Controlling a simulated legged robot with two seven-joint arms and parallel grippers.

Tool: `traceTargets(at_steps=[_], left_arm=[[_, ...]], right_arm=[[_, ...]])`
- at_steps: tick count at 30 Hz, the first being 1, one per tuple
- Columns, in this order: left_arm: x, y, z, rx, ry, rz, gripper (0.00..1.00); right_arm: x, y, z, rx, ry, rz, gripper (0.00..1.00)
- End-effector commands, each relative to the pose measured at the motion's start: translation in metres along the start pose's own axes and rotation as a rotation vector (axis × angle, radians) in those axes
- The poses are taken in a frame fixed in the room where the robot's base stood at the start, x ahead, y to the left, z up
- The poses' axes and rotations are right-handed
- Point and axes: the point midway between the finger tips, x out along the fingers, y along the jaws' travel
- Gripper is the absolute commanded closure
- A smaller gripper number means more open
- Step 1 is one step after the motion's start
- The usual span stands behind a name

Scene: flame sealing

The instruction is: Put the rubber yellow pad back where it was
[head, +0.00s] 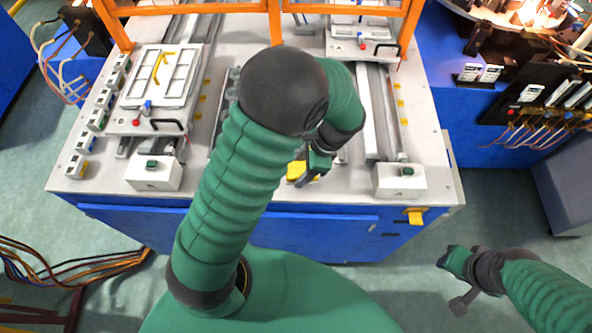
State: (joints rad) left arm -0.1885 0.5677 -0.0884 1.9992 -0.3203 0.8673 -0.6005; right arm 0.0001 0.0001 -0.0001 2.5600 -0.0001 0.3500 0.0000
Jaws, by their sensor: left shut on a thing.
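The yellow rubber pad (297,171) shows as a small yellow patch near the front edge of the white worktop, in the middle of the head view. My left gripper (313,169) reaches down over the worktop and is shut on the pad. The gripper and arm hide part of the pad, and I cannot tell whether it touches the worktop. My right gripper (459,281) hangs above the floor at the lower right, away from the bench.
A white fixture plate (160,77) with a yellow piece on it stands at the left. White button boxes (154,173) (399,181) stand near the front edge. Rails run along the worktop. An orange frame (275,22) crosses the back. A blue machine with cables stands at right.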

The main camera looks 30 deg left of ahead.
Motion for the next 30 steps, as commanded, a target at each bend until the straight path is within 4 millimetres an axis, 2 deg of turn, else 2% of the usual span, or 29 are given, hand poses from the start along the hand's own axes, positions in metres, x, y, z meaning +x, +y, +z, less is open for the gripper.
traceTargets(at_steps=[2,4,6,9,29,30], left_arm=[[0.006,-0.004,0.017,-0.004,-0.003,0.004,0.84],[0.022,-0.002,0.007,0.003,-0.005,0.004,0.84],[0.026,-0.003,0.005,0.001,-0.005,0.003,0.84],[0.034,-0.004,0.001,0.000,-0.002,0.001,0.84],[0.048,-0.003,-0.005,0.000,-0.001,0.003,0.84],[0.048,-0.003,-0.006,0.000,-0.001,0.004,0.44]], right_arm=[[-0.008,0.000,-0.002,0.000,0.000,0.000,0.67],[-0.011,0.000,-0.003,0.000,0.000,0.000,0.67],[-0.021,0.000,-0.005,0.000,0.000,0.000,0.67],[-0.021,0.000,-0.005,0.000,0.000,0.000,0.67],[-0.014,0.000,-0.003,0.000,0.000,0.000,0.67],[-0.014,0.000,-0.003,0.000,0.000,0.000,0.67]])
